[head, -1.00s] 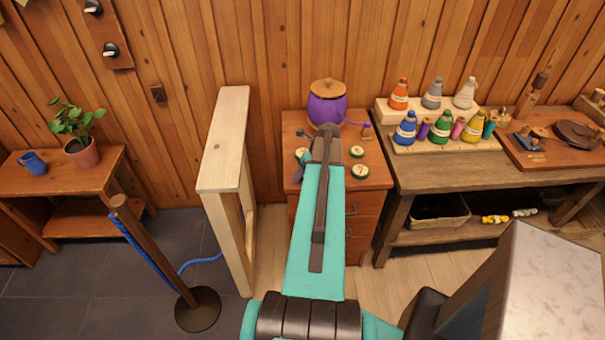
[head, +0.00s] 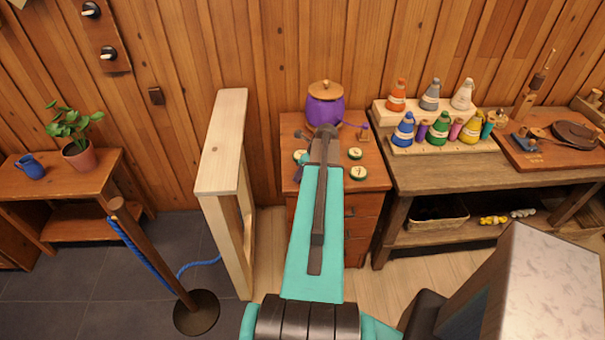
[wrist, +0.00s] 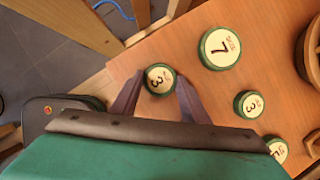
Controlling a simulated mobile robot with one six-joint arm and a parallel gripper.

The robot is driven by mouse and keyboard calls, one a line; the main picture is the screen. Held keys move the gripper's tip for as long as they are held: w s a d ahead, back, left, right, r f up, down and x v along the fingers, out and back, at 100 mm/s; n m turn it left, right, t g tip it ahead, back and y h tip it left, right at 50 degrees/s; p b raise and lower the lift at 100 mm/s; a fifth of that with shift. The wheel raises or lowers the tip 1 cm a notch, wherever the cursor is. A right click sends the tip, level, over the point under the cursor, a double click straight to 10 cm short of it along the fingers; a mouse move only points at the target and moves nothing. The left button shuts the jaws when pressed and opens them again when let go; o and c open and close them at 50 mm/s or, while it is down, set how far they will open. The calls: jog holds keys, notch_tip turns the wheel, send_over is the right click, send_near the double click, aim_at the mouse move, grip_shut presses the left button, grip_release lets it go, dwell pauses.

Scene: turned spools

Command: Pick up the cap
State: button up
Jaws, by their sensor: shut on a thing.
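The cap, a small round green piece with a cream top marked 3 (wrist: 160,79), is between the two fingers of my gripper (wrist: 157,88) in the wrist view. The fingers are shut on its sides. It appears over the wooden cabinet top (wrist: 165,45), near the edge; I cannot tell whether it touches the surface. Similar caps lie apart on the top: a larger one marked 7 (wrist: 220,47), another marked 3 (wrist: 248,103), and one partly hidden (wrist: 277,150) by my gripper body.
A purple jar with a wooden lid (head: 325,105) stands at the back of the cabinet. A pale wooden frame (head: 222,165) rises close on the left. A bench with several coloured bottles (head: 440,130) is on the right. A rope post (head: 150,250) stands at front left.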

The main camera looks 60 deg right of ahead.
jog(key=shift+r+b, duration=1)
jog(key=shift+r, duration=0.6)
jog(key=s+d+r+b, duration=0.1)
jog(key=s+b, duration=0.3)
jog(key=s, duration=1.2)
jog(key=shift+d+r+b, duration=0.25)
jog(key=shift+r+b, duration=0.05)
jog(key=shift+b, duration=0.1)
